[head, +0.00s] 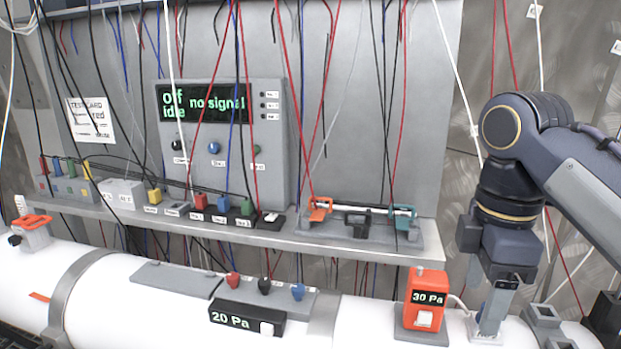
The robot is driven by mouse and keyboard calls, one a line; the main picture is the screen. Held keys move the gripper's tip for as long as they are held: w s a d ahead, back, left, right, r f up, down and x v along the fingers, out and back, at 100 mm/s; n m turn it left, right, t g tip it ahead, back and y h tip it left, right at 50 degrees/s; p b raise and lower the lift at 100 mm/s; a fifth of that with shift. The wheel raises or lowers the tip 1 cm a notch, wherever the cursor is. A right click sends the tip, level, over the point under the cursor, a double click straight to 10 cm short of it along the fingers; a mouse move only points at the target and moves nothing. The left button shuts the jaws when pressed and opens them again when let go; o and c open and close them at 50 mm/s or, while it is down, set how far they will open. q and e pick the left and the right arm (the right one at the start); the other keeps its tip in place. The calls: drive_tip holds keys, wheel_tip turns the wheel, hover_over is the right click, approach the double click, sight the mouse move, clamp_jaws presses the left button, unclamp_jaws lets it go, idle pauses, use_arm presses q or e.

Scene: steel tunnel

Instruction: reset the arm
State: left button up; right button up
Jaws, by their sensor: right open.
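My right arm comes in from the right edge, and its right gripper (489,328) points down at the right end of the white pipe. The gripper is open. Its fingertips are close above a small grey-white fitting on the pipe; I cannot tell whether they touch it. An orange box (424,298) reading "30 Pa" stands just left of the gripper, apart from it, with a white cable running toward the gripper. My left gripper is not in view.
A grey shelf (330,243) carries coloured plugs and a rack with clamps (360,228). A panel (225,145) reads "Off idle no signal". A black "20 Pa" box (235,318) sits on the pipe (130,290). Many wires hang above the shelf. A grey block (545,318) stands right of the gripper.

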drive_tip(key=s+f+m+t+y, duration=0.1)
drive_tip(key=s+f+m, duration=0.3)
drive_tip(key=f, duration=0.3)
drive_tip(key=s+d+f+m+t+y, duration=0.1)
drive_tip(key=s+f+m+t, duration=0.1)
drive_tip(key=s+f+m, duration=0.2)
wheel_tip(320, 180, down, 4)
drive_tip(key=shift+r+m+y, duration=0.1)
drive_tip(key=shift+m+y, duration=0.2)
drive_tip(key=shift+m, duration=0.8)
drive_tip(key=s+f+m+t, duration=0.1)
drive_tip(key=f+m, duration=0.1)
drive_tip(key=f, duration=0.1)
drive_tip(key=s+a+f+m, duration=0.1)
drive_tip(key=f+m, duration=0.1)
drive_tip(key=f, duration=0.1)
drive_tip(key=s+a+f+m+t+y, duration=0.1)
drive_tip(key=s+f+m, duration=0.1)
drive_tip(key=f, duration=0.1)
drive_tip(key=shift+m+t, duration=0.3)
drive_tip(key=shift+m, duration=0.1)
drive_tip(key=shift+c, duration=0.2)
